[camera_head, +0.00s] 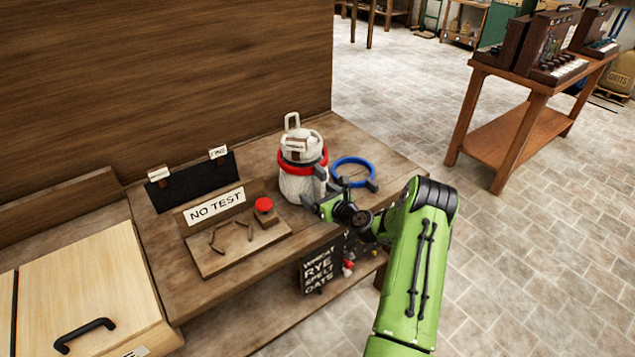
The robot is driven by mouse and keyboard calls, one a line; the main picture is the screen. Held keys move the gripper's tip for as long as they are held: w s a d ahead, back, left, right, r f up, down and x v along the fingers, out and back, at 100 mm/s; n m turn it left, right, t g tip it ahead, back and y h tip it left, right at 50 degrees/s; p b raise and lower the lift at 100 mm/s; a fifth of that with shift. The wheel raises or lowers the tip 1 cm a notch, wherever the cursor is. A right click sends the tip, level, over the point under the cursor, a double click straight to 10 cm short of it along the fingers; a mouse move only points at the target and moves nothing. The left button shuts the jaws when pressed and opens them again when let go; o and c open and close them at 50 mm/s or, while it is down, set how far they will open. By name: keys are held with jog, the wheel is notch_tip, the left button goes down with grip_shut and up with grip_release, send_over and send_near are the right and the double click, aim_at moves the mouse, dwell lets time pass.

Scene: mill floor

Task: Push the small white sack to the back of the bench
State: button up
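The small white sack (297,187) stands upright on the wooden bench (395,158), right of the bench's middle. A red ring sits around its upper part, and a pale top with a white loop handle is above the ring. My gripper (318,201) is low at the sack's right front side, very close to it. I cannot tell whether it touches the sack. The fingers are small and partly hidden by the wrist, so their opening is unclear. A bare strip of bench lies behind the sack, in front of the wooden back panel (160,70).
A blue ring (353,172) lies right of the sack. A pale wooden box (85,275) stands at the left.

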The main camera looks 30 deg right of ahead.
jog(key=shift+r+x, duration=0.25)
jog(key=shift+x, duration=0.85)
jog(key=shift+w, duration=0.15)
jog(key=shift+r+x, duration=0.15)
jog(key=shift+x, duration=0.45)
jog(key=shift+r+x, duration=0.15)
jog(key=shift+x, duration=0.5)
jog(key=shift+r+x, duration=0.15)
jog(key=shift+x, duration=0.45)
jog(key=shift+r+x, duration=0.15)
jog(key=shift+x, duration=0.45)
jog(key=shift+w, duration=0.1)
jog(key=shift+r+b+x, duration=0.25)
jog(key=shift+b+x, duration=0.35)
jog(key=shift+x, duration=0.5)
jog(key=shift+r+b+x, duration=0.15)
jog(key=shift+b+x, duration=0.25)
jog(key=shift+x, duration=0.25)
jog(key=shift+r+b+x, duration=0.2)
jog(key=shift+b+x, duration=0.15)
jog(key=shift+x, duration=0.35)
jog(key=shift+w, duration=0.1)
